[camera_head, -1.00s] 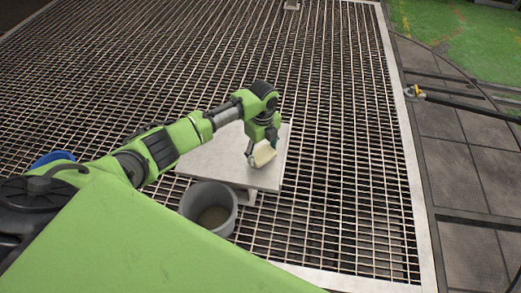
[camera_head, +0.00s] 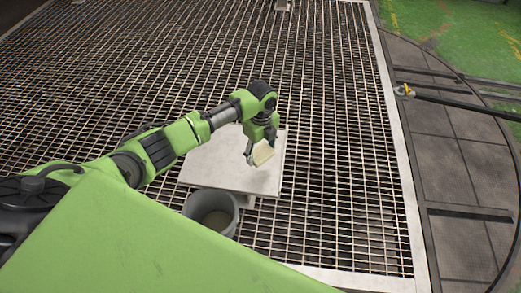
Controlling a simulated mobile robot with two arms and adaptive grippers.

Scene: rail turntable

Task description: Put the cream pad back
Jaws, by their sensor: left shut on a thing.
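The cream pad (camera_head: 263,153) is a small pale block over the right part of a light grey square board (camera_head: 220,168). My left gripper (camera_head: 256,155) points down and is shut on the pad. The pad looks tilted. I cannot tell whether it touches the board or hangs just above it. My right gripper is not in view.
A grey bucket (camera_head: 212,211) with something brownish inside stands in front of the board. Metal grating (camera_head: 330,120) spreads around, mostly bare. A pale frame edge (camera_head: 402,160) bounds it at right, with dark plates and a rail beyond.

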